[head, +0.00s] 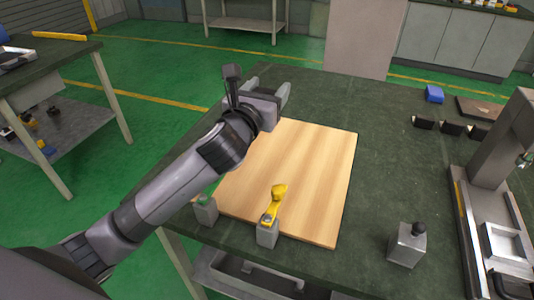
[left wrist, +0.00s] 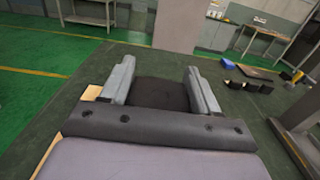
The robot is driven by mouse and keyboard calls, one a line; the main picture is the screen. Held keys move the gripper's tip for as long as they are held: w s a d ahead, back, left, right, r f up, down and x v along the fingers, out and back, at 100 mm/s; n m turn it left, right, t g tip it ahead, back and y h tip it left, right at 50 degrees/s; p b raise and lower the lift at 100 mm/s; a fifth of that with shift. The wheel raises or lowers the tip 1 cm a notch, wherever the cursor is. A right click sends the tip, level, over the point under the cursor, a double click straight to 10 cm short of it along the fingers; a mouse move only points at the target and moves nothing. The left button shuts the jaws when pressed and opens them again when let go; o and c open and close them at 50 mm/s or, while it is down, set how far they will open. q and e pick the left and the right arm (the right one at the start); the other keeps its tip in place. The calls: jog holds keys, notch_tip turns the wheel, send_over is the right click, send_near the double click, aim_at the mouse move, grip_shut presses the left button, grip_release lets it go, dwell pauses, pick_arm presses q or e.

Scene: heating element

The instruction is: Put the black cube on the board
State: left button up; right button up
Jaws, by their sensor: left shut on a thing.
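The light wooden board (head: 315,175) lies flat on the dark green table. My left gripper (head: 275,89) is over the board's far left edge in the head view, and my arm covers part of the board. In the left wrist view, the gripper (left wrist: 160,80) is shut on a wide dark block, which looks like the black cube (left wrist: 160,95), between its two grey fingers. My right gripper is not in view.
Small black blocks (head: 452,128) and a blue box (head: 434,94) stand at the back right. A grey machine (head: 495,190) fills the right side. A yellow-handled tool (head: 275,200) in a grey holder and a grey block with a black knob (head: 407,244) stand near the front.

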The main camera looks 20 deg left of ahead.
pick_arm(q)
notch_tip(320, 180, down, 16)
jog(key=b, duration=0.4)
jog(key=shift+r, duration=0.15)
jog(key=shift+f+b, duration=0.2)
jog(key=shift+b, duration=0.15)
jog(key=o, duration=1.4)
jog(key=shift+o, duration=0.2)
